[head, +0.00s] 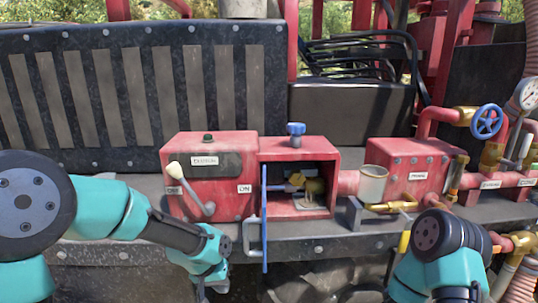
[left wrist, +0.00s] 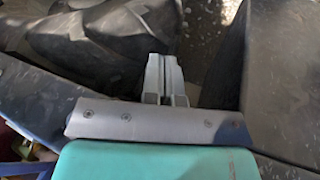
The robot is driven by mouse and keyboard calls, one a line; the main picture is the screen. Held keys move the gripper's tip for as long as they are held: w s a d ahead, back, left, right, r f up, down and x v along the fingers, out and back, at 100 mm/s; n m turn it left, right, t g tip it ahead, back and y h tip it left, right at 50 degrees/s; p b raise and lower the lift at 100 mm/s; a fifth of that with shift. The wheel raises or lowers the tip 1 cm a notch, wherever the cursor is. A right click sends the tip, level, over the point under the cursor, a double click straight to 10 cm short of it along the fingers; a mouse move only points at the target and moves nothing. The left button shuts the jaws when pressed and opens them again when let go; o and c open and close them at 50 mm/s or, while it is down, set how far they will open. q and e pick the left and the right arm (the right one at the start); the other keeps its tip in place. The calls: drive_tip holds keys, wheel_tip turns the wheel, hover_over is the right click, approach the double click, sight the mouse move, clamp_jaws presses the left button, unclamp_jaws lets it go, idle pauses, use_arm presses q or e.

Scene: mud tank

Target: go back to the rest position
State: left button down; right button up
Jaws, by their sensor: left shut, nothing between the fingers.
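My left arm comes in from the left in the head view and bends down in front of the red control box (head: 222,178). My left gripper (head: 203,294) is only partly seen at the bottom edge. In the left wrist view its grey fingers (left wrist: 164,58) are pressed together with nothing between them. They are above dark, rough surfaces. My right arm shows at the lower right in the head view, but its gripper is not seen.
A lever with a white knob (head: 175,171) is on the red box. Beside it, an open compartment (head: 318,150) holds a brass valve (head: 313,186); its blue-edged door (head: 264,220) sticks out toward me. Pipes, a blue handwheel (head: 487,121) and a gauge (head: 527,95) stand at right.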

use_arm(q)
drive_tip(key=s+a+f+n, duration=0.1)
drive_tip(key=s+a+f, duration=0.2)
drive_tip(key=s+f, duration=0.3)
drive_tip(key=s+a+f+n, duration=0.1)
drive_tip(key=s+a+f, duration=0.2)
drive_tip(key=f, duration=1)
drive_tip(key=s+a+f+n+g, duration=0.1)
drive_tip(key=s+a+f, duration=0.2)
drive_tip(key=s+f, duration=0.6)
drive_tip(key=shift+a+f, duration=0.15)
drive_tip(key=shift+f, duration=0.05)
drive_tip(key=c, duration=1.8)
unclamp_jaws()
